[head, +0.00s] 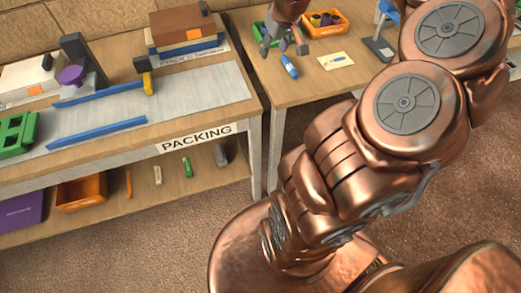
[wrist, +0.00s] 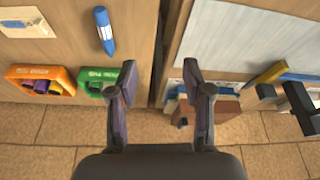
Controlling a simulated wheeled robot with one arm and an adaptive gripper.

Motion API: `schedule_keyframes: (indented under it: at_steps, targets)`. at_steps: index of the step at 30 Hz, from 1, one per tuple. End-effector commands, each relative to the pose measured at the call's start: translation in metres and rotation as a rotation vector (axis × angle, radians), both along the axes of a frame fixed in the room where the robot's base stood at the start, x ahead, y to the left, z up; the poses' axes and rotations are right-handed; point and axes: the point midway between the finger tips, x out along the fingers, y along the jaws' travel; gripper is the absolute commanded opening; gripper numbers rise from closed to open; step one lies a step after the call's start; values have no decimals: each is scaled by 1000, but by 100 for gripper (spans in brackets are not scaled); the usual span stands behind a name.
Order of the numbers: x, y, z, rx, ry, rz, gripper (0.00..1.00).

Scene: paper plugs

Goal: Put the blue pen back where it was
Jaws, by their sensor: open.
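The blue pen (head: 290,66), thick with a pale band, lies on the right-hand table (head: 310,93) near that table's left edge. In the wrist view the pen (wrist: 105,32) lies ahead and to the left of my left finger, not between the fingers. My gripper (head: 284,46) is open and empty, above the table just behind the pen in the head view; its spread fingers also show in the wrist view (wrist: 160,80). A cream card (head: 338,60) with a blue pen-like picture lies to the pen's right; it also shows in the wrist view (wrist: 26,22).
A green bin (wrist: 97,88) and an orange bin (wrist: 40,72) with dark items stand at the back of the table. A narrow gap separates it from the packing table (head: 200,110), which holds boxes, blue strips and a dark stand. Table around the pen is bare.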

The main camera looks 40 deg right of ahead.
Motion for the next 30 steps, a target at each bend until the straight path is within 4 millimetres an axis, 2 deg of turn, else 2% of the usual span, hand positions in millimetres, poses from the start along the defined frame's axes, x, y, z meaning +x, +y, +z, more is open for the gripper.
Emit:
schedule_keyframes:
  at_steps: [1,3,6,9,12,16,18,21,24,30]
  targets:
    - [-7,35,8,-4,29,56,50]
    - [-25,80,13,-1,79,118,50]
    - [-58,133,16,0,155,182,50]
    - [-101,175,12,-1,241,220,50]
    - [-147,206,5,-1,324,233,50]
    - [-200,231,-5,10,415,216,50]
    - [-221,240,-8,18,445,202,50]
    - [-242,248,-14,29,476,183,50]
    - [-250,252,-15,36,488,170,50]
    - [-252,253,-16,39,491,168,50]
